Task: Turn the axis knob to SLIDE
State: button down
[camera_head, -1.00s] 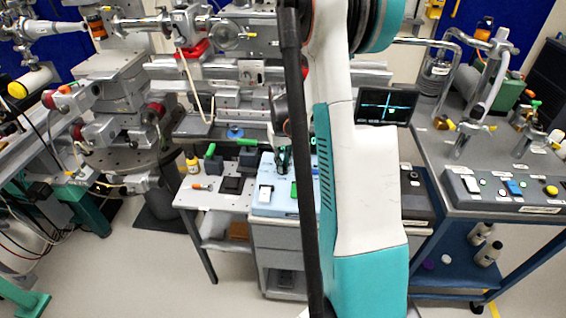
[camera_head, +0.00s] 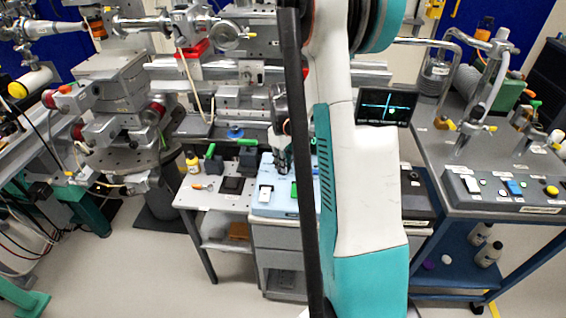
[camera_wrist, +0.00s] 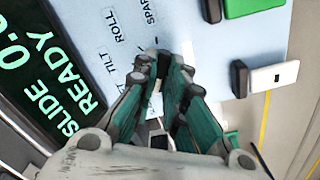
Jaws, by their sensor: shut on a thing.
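My gripper (camera_wrist: 160,82) is shut at the dial on the pale blue control panel (camera_wrist: 185,20). The axis knob is between the fingers and almost wholly hidden by them. Printed labels ROLL (camera_wrist: 126,24), TILT and part of SPARE show around the fingertips; other labels are covered. The dark display (camera_wrist: 45,75) beside the dial reads SLIDE and READY in green, with a partly cut-off number. In the head view my gripper (camera_head: 283,160) reaches down onto the panel, partly beside my arm.
A green button (camera_wrist: 250,5) and a white rocker switch (camera_wrist: 275,77) sit on the panel near the fingers. A monitor (camera_head: 386,106) stands behind at right. Black blocks with green levers (camera_head: 247,142) stand left of the panel.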

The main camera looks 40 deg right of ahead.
dwell(0.4)
jog(key=c, duration=1.6)
grip_release()
jog(key=shift+c, duration=0.2)
notch_tip(320, 180, up, 12)
